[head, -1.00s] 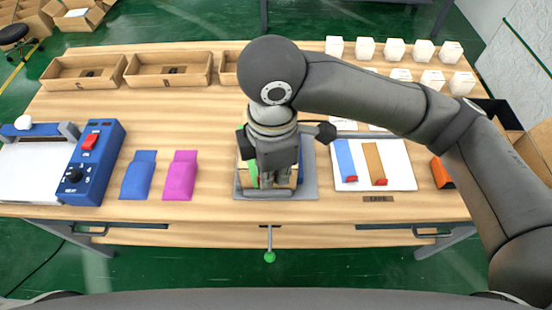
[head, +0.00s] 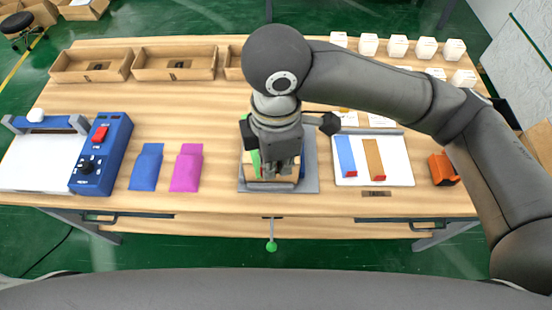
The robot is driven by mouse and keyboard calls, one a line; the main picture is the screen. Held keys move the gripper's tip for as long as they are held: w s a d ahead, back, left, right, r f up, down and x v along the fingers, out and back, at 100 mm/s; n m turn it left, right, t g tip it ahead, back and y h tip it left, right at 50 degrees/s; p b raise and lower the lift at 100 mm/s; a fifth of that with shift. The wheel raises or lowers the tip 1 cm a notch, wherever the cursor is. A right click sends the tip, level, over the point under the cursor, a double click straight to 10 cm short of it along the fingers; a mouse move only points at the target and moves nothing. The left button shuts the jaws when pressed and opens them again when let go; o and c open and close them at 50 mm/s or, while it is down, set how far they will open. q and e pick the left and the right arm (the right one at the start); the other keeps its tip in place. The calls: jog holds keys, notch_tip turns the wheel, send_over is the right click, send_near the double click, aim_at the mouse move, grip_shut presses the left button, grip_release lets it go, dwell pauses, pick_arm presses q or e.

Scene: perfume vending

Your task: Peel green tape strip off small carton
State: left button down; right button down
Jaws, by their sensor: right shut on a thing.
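The small carton (head: 253,171) is a tan box on a grey plate (head: 308,184) at the table's front middle. Part of a green tape strip (head: 256,162) shows at the carton's left side. My right gripper (head: 281,175) points down over the carton and hides much of it. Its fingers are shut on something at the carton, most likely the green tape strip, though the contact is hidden. The left gripper is not in view.
A white board (head: 400,163) with blue and brown strips lies right of the plate. Pink (head: 187,168) and blue (head: 146,168) pouches and a blue sealer (head: 103,150) lie left. Cardboard trays (head: 175,66) line the back. An orange tape tool (head: 443,169) sits at right.

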jog(key=shift+r+p, duration=0.9)
